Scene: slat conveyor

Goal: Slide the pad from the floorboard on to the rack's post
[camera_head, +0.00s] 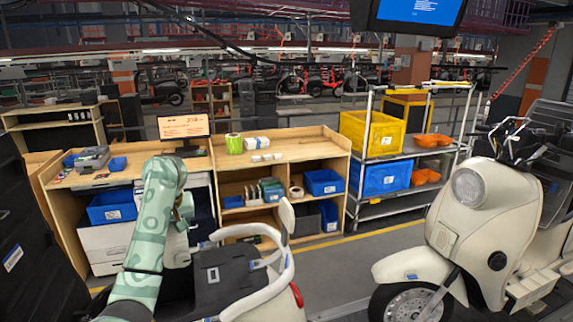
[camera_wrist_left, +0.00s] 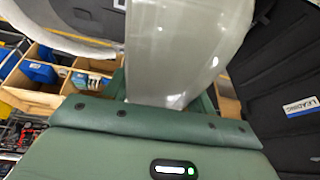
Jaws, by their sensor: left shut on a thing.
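My left gripper (camera_wrist_left: 165,100) is shut on a pale, smooth, curved piece (camera_wrist_left: 185,50) that stands up between its fingers in the left wrist view. I cannot tell whether this piece is the pad. In the head view my left arm, pale green, bends over and down, and the gripper (camera_head: 184,212) is small and partly hidden by it. A whitish piece (camera_head: 177,247) shows just below it. A cream scooter (camera_head: 257,308) with a dark flat part (camera_head: 228,282) lies to the right of the arm. My right gripper is out of view.
A wheeled metal rack (camera_head: 366,135) holds a yellow crate (camera_head: 385,128), a blue crate (camera_head: 388,178) and orange bins (camera_head: 432,140). A wooden bench (camera_head: 290,146) stands behind the arm. A second cream scooter (camera_head: 490,205) stands at right. A dark panel (camera_head: 28,240) stands at left.

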